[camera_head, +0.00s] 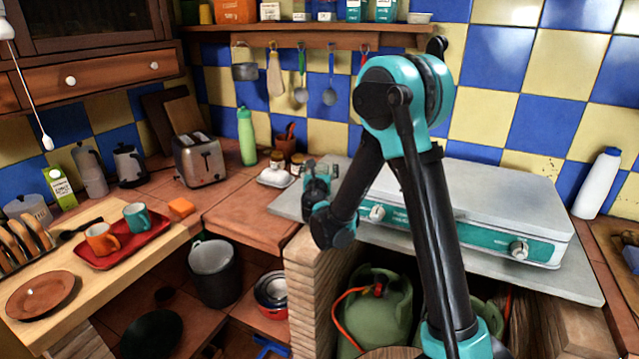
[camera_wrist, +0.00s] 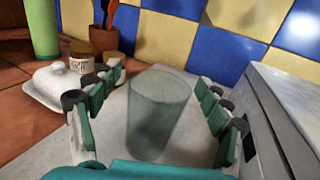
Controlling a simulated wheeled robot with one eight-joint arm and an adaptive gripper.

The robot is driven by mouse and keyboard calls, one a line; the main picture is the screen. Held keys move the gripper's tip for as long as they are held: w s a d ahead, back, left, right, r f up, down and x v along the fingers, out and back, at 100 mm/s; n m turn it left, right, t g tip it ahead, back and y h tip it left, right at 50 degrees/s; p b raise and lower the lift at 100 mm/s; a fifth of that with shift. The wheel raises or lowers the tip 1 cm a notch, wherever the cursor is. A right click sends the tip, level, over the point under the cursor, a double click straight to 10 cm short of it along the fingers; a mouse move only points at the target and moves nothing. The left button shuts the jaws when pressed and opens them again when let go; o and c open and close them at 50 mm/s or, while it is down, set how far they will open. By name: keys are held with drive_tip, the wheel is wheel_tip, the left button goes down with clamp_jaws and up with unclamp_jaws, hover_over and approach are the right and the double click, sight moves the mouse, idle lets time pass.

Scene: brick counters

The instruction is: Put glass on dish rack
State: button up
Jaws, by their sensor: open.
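A greenish, see-through glass (camera_wrist: 157,115) stands upright on a pale grey slab in the wrist view. My gripper (camera_wrist: 158,80) is open, with one finger on each side of the glass and visible gaps between them. In the head view my gripper (camera_head: 318,185) is low over the slab, left of the stove; I cannot make out the glass clearly there. A dark rack (camera_head: 8,266) with several upright brown pieces, which looks like the dish rack, is at the far left edge of the head view, partly cut off.
A white butter dish (camera_wrist: 50,86) and small jars (camera_wrist: 82,56) stand left of my gripper. The stove (camera_wrist: 285,105) is close on the right. A red tray (camera_head: 128,250) with two mugs and a brown plate (camera_head: 40,295) lie near the rack. A toaster (camera_head: 200,160) stands between.

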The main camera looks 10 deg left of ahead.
drive_tip(key=shift+c, duration=0.4)
drive_tip(key=c, duration=1.7)
clamp_jaws()
drive_tip(key=shift+r, duration=0.15)
